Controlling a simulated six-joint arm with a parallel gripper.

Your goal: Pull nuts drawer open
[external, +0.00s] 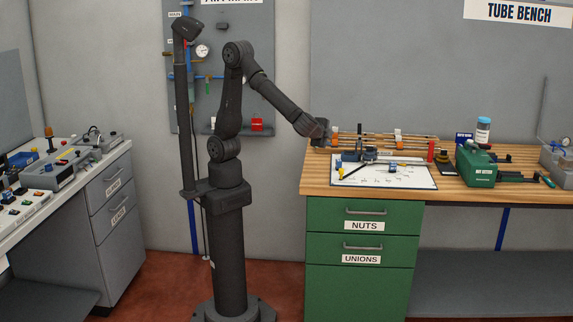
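The nuts drawer (387,215) is the top green drawer under the wooden bench, with a white NUTS label and a grey bar handle (366,211). Its front looks flush with the cabinet, so it appears closed. My gripper (322,131) is at the left end of the bench top, above and to the left of the drawer handle, and apart from it. It is small and dark here, and I cannot tell whether its fingers are open or shut.
The unions drawer (390,249) is just below and looks closed. The wooden bench top (318,181) overhangs the drawers. A white sheet (424,180), a green box (476,167) and several tubes stand or lie on it. The floor before the cabinet looks clear. A grey cabinet (117,210) stands at left.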

